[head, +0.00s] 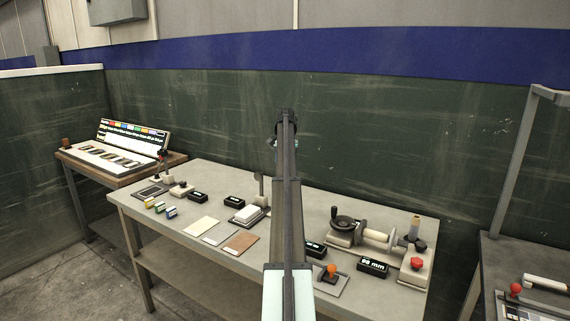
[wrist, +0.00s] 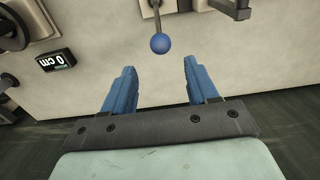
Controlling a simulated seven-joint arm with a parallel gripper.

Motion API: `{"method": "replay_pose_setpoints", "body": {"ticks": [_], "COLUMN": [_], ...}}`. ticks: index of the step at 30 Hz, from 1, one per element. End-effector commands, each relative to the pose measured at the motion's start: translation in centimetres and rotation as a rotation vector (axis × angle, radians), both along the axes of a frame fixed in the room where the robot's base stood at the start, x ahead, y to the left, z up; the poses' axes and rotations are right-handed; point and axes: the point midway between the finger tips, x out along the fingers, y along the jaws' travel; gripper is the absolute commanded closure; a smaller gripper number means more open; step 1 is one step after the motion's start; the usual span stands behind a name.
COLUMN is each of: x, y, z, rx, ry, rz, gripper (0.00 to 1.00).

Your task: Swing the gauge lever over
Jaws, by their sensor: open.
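In the wrist view, a lever with a blue ball knob (wrist: 160,43) on a thin metal rod comes down from the top edge, over a pale surface. I take it for the gauge lever. My gripper (wrist: 158,68) is open, with its two blue fingers apart and nothing between them. The knob shows just beyond the fingertips, roughly centred on the gap. I see no contact.
In the head view, a long grey workbench (head: 130,205) carries small displays, cards and devices. A crank device (head: 345,228), a red-knobbed part (head: 417,263) and an orange-knobbed lever (head: 332,269) stand to the right. A dark fixture (wrist: 234,9) is near the wrist view's top.

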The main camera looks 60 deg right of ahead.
Motion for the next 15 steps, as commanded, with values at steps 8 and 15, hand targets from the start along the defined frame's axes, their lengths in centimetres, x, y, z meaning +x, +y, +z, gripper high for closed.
{"method": "replay_pose_setpoints", "body": {"ticks": [8,15], "x": [0.0,0.0], "y": [0.1,0.1], "z": [-2.3,-4.6], "rx": [0.001,0.001], "ry": [0.0,0.0], "rz": [0.002,0.002], "gripper": [0.42,0.42]}}
